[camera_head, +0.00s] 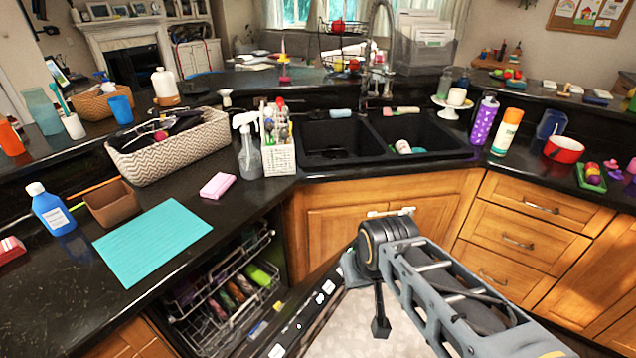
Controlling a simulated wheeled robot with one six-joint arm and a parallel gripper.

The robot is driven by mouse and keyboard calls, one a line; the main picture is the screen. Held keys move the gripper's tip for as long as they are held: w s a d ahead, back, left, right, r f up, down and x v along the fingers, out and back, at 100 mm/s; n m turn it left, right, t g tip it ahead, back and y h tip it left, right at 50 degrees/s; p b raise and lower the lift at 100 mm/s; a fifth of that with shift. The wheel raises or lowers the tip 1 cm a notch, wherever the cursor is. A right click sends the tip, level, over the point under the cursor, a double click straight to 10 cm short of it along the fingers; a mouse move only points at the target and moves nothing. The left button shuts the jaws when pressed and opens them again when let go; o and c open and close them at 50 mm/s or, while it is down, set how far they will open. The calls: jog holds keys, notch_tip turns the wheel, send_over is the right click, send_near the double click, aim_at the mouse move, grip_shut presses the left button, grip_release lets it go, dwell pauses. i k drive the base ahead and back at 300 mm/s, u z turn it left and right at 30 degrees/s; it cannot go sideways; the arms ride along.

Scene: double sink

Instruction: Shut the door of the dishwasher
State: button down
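The dishwasher (262,270) is built in under the counter at lower left. Its door (308,318) is open and slants from the dishwasher's right side toward the bottom edge, showing a dark panel edge with small light marks. My arm reaches in from the lower right to a dark round joint. My gripper (379,318) appears as a dark narrow part pointing down below that joint, to the right of the door. A grey arm part is close to the door's upper end; I cannot tell whether it touches. The fingers are not clear, and nothing is seen held.
Wire racks (228,300) with several coloured items show inside the dishwasher. A wooden sink cabinet (335,225) with a white handle stands behind my arm, with drawers (520,235) to the right. The black counter above is crowded. Pale floor shows beside the door.

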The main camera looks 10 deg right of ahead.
aim_at(301, 306)
jog(key=u, duration=1.2)
jog(key=k, duration=1.45)
jog(key=z, duration=0.85)
jog(key=i, duration=0.7)
jog(key=u, duration=0.85)
